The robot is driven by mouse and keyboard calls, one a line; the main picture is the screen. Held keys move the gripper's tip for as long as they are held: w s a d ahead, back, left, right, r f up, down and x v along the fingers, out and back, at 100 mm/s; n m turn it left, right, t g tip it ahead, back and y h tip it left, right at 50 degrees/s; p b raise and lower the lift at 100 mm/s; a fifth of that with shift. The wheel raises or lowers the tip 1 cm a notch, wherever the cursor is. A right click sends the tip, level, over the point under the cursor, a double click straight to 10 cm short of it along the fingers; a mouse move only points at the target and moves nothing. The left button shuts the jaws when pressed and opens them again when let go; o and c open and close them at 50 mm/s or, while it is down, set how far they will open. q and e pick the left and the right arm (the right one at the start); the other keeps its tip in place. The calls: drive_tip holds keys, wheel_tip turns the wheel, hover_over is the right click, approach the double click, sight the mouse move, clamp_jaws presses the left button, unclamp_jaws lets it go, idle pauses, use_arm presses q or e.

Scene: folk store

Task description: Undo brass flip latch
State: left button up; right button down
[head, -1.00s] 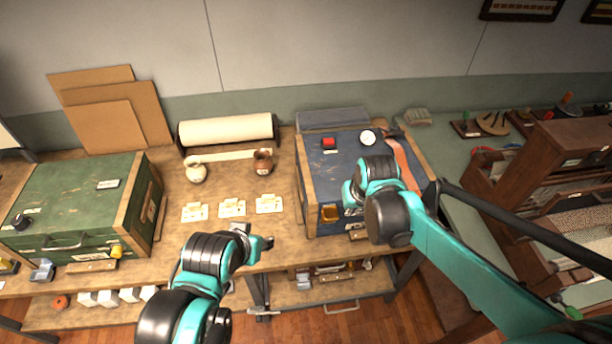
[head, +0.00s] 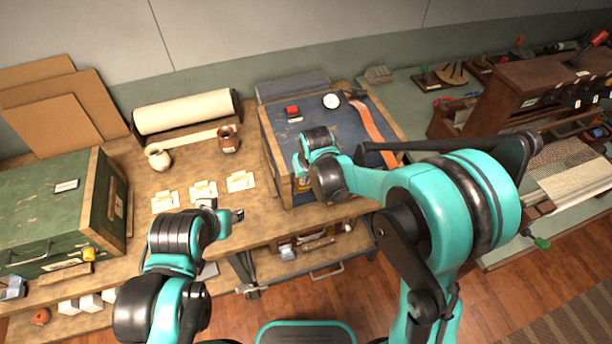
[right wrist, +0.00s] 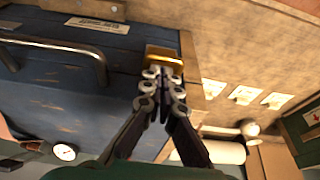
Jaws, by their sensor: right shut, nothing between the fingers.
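The blue case (head: 285,130) stands on the workbench in the head view. Its brass latch (right wrist: 165,55) sits at the case edge by the wooden corner strip in the right wrist view. It also shows in the head view (head: 303,184), partly covered by my right arm. My right gripper (right wrist: 164,76) is shut and empty, its fingertips right at the latch's edge; I cannot tell whether they touch it. The latch's exact position is hard to tell. My left gripper (head: 238,215) hovers over the bench front, left of the case; its fingers are too small to read.
A green case (head: 60,205) stands at the left. A metal handle (right wrist: 60,45) juts out beside the latch. An orange strap (head: 372,128) lies over the blue case.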

idle(0.4)
drive_tip(key=shift+s+d+f+t+b, duration=0.1)
drive_tip(key=shift+s+f+t+b, duration=0.05)
drive_tip(key=shift+s+t+b, duration=0.25)
drive_tip(key=shift+f, duration=0.1)
drive_tip(key=shift+s+d+f+t+y+b, duration=0.2)
drive_tip(key=shift+s+f+t+y+b, duration=0.3)
drive_tip(key=shift+b, duration=0.55)
drive_tip(key=s+d+f+t+y+b, duration=0.1)
drive_tip(key=s+f+t+b, duration=0.3)
drive_tip(key=f+b, duration=0.7)
drive_tip(key=shift+s+d+b, duration=0.45)
drive_tip(key=shift+s+b, duration=0.45)
drive_tip(key=shift+b, duration=1.2)
